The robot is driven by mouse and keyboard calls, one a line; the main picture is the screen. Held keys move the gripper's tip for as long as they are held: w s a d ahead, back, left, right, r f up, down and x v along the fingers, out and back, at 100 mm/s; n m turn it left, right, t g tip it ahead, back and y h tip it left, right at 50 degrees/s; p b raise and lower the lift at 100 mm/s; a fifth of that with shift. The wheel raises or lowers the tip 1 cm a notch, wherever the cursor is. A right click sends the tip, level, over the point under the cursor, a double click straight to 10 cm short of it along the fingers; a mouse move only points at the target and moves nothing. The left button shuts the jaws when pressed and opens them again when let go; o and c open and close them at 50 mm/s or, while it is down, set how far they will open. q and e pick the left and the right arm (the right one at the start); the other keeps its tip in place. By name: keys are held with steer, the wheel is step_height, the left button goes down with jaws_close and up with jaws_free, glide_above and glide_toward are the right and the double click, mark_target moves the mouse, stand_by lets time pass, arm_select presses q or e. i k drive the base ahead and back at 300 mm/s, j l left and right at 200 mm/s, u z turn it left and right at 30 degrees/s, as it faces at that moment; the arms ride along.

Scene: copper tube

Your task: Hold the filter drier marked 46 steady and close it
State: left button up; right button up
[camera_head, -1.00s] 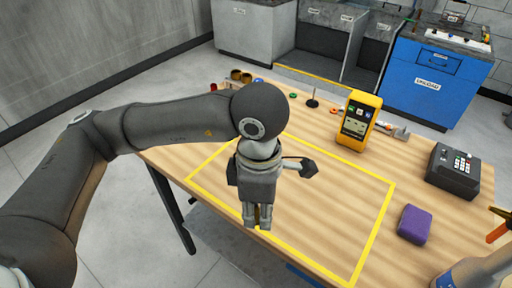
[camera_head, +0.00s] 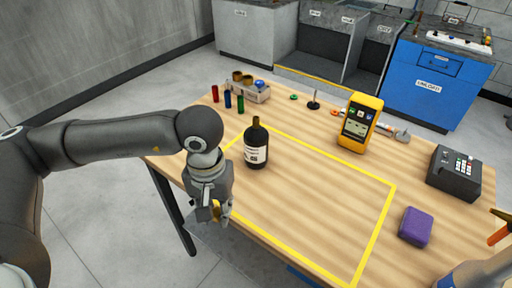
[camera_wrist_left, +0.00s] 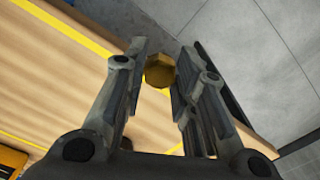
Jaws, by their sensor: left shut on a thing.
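A dark bottle-shaped vessel (camera_head: 256,147) with a white label stands upright at the yellow outline's far left part. The label is too small to read, so I cannot tell if it is the filter drier marked 46. My left gripper (camera_head: 220,216) is near the table's left front edge, in front of the vessel and apart from it. In the left wrist view its fingers (camera_wrist_left: 160,85) are shut on a small brass hexagonal piece (camera_wrist_left: 159,72), which shows at the fingertips.
On the wooden table (camera_head: 300,215) are a yellow meter (camera_head: 357,122), a dark keypad box (camera_head: 455,172), a purple block (camera_head: 415,226), small coloured cylinders (camera_head: 228,98) and a tray (camera_head: 262,96) at the back left. The outlined area's middle is clear.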

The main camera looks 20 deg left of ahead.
mark_target(256, 137)
steer(key=j+z, duration=0.35)
steer(key=j, duration=0.55)
steer(key=j+z, duration=0.3)
steer(key=j, duration=0.6)
steer(key=k, duration=0.05)
